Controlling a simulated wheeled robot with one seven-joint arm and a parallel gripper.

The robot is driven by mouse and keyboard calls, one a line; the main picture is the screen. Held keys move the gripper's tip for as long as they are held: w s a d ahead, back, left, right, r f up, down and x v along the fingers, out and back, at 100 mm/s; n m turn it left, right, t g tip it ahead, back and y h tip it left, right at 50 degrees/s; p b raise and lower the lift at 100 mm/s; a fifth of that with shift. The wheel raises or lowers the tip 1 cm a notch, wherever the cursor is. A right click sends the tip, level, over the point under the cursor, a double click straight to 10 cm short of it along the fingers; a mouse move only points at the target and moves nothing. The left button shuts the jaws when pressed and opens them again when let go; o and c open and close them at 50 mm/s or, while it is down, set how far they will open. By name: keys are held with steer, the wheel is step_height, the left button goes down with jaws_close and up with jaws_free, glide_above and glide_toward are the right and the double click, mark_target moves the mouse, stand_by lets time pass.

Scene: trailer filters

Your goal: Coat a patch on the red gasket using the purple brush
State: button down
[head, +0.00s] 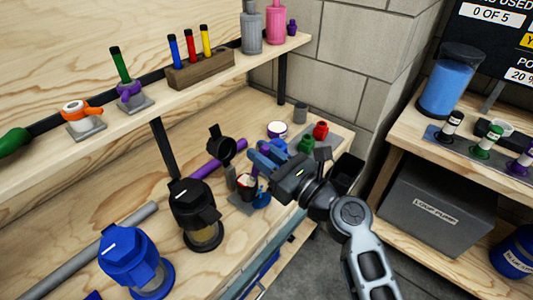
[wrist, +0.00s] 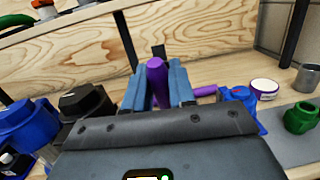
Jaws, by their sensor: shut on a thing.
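My gripper (head: 266,158) is over the workbench, its blue fingers pointing down and left. In the wrist view the fingers (wrist: 155,88) are shut on the purple handle of the brush (wrist: 157,80). The bristles are hidden. Below the gripper in the head view, a small dark part with red and white on it (head: 246,184) stands on a grey plate. I cannot tell whether this is the red gasket, or whether the brush touches it.
A black-capped filter housing (head: 193,205) and a blue one (head: 133,255) stand at the front left. A purple tube (head: 204,168) lies behind. A shelf (head: 140,110) runs above.

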steer(key=p+v, duration=0.2)
steer(key=v, duration=0.4)
steer(key=shift+w+d+r, duration=0.1)
stand_by(0.5)
step_height(320, 180, up, 6)
stand_by(0.7)
steer(key=shift+r, duration=0.15)
